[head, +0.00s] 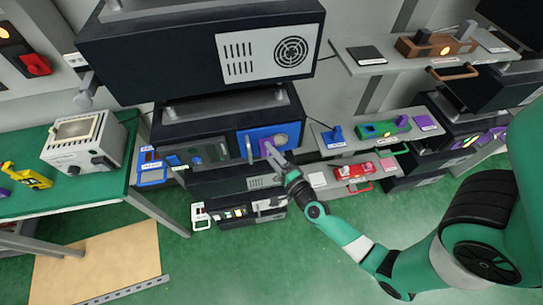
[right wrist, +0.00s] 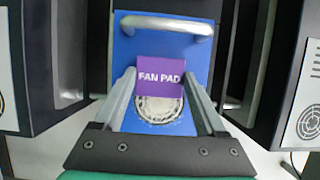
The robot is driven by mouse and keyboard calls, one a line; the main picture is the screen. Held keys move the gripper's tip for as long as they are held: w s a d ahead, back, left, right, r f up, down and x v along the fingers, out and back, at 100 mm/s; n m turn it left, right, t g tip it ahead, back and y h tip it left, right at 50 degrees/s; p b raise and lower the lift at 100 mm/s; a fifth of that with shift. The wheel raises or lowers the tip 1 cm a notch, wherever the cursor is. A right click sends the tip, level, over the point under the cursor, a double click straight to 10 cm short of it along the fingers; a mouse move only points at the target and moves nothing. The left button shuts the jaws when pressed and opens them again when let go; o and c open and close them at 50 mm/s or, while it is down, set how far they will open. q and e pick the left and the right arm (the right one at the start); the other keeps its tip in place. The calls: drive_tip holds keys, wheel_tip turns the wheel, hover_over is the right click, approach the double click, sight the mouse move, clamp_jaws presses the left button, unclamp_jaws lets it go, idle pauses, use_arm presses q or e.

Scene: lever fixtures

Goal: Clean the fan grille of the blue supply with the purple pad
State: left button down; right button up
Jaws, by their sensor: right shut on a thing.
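The blue supply (head: 243,137) is a blue-faced module in the middle rack; its blue face (right wrist: 130,50) fills the centre of the right wrist view. Its round, pale fan grille (right wrist: 157,110) looks speckled with brownish marks. My right gripper (head: 272,151) is shut on the purple pad (right wrist: 160,70), labelled FAN PAD, one finger on each side. The pad (head: 266,147) is in front of the blue face and overlaps the upper edge of the grille in the wrist view. I cannot tell whether it touches. My left gripper is not in view.
A metal handle (right wrist: 165,26) stands out from the blue face beside the grille. Dark rack units flank it. A grey shelf (head: 322,147) with a green device (head: 383,128) is to the right. A green table (head: 60,200) is at left; green floor lies open below.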

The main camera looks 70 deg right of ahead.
drive_tip(key=shift+s+d+b, duration=0.5)
drive_tip(key=shift+s+b, duration=0.4)
drive_tip(key=shift+s+d+b, duration=0.45)
drive_tip(key=shift+s+b, duration=0.4)
drive_tip(key=shift+b, duration=0.05)
